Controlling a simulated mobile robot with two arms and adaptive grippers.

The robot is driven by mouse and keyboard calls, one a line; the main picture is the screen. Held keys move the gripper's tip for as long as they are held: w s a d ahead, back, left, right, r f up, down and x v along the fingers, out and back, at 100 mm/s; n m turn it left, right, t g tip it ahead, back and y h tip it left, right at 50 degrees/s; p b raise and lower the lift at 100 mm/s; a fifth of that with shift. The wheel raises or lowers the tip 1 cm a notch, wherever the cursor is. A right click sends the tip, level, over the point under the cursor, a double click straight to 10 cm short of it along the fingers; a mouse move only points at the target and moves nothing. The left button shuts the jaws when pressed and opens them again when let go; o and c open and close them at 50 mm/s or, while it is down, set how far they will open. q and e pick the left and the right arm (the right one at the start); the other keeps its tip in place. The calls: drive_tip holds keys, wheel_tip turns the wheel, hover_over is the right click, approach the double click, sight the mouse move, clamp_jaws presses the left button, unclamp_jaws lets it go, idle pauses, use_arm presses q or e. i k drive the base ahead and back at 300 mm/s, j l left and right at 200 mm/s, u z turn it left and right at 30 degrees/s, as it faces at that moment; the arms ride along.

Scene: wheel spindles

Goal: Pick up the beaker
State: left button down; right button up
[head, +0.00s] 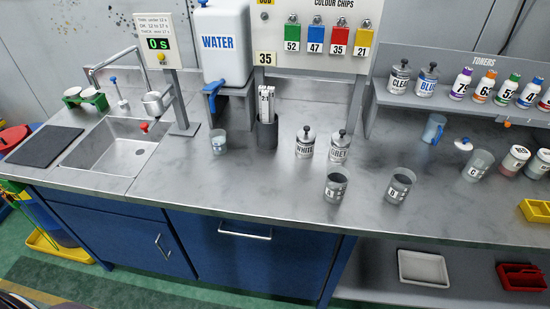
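A small clear beaker (219,142) with faint markings stands upright on the grey worktop (250,200), below and in front of the water tank's blue tap (213,90). Its contents are too small to tell. Other clear vessels that look like cups stand to the right: one marked A (336,186), one marked B (399,187) and one marked C (478,166). A clear jug with a blue handle (433,130) stands behind them. Neither of my grippers is in view.
A dark holder (267,133) stands right of the beaker, with white and grey bottles (305,143) (339,148) beyond. The sink (115,147) and a timer post (182,105) are to the left. The worktop in front of the beaker is clear.

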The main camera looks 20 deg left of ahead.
sight(218, 136)
drive_tip(key=i+l+u, duration=0.2)
drive_tip(key=l+u, duration=0.25)
drive_tip(key=i+l+u, duration=0.1)
drive_tip(key=l+u, duration=0.8)
drive_tip(key=i+j, duration=0.05)
